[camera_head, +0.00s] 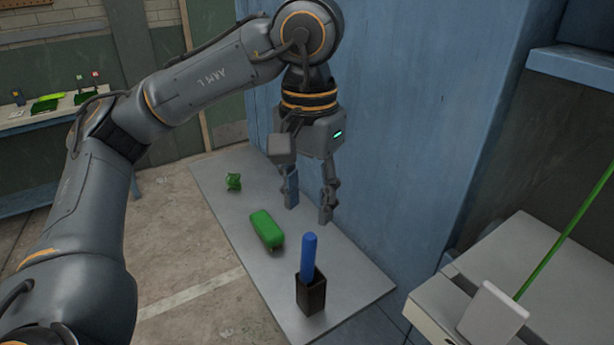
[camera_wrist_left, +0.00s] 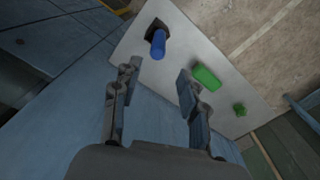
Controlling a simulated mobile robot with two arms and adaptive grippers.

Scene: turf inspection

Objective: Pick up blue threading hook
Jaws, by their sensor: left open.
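The blue threading hook (camera_head: 309,257) stands upright in a small dark square holder (camera_head: 311,292) at the near end of a grey tabletop. Only its blue upper part shows; the lower part is hidden inside the holder. It also shows in the left wrist view (camera_wrist_left: 158,43), beyond the fingertips. My left gripper (camera_head: 309,212) is open and empty, pointing down near the blue wall, behind the holder. It also shows in the left wrist view (camera_wrist_left: 158,75), with its fingers apart and nothing between them. My right gripper is in neither view.
A green block (camera_head: 266,229) and a small green object (camera_head: 233,182) lie on the grey tabletop (camera_head: 347,267). The blue wall (camera_head: 400,130) rises along its far side. At right, a pale surface (camera_head: 560,285) carries a white piece (camera_head: 492,316) and a thin green rod (camera_head: 567,232).

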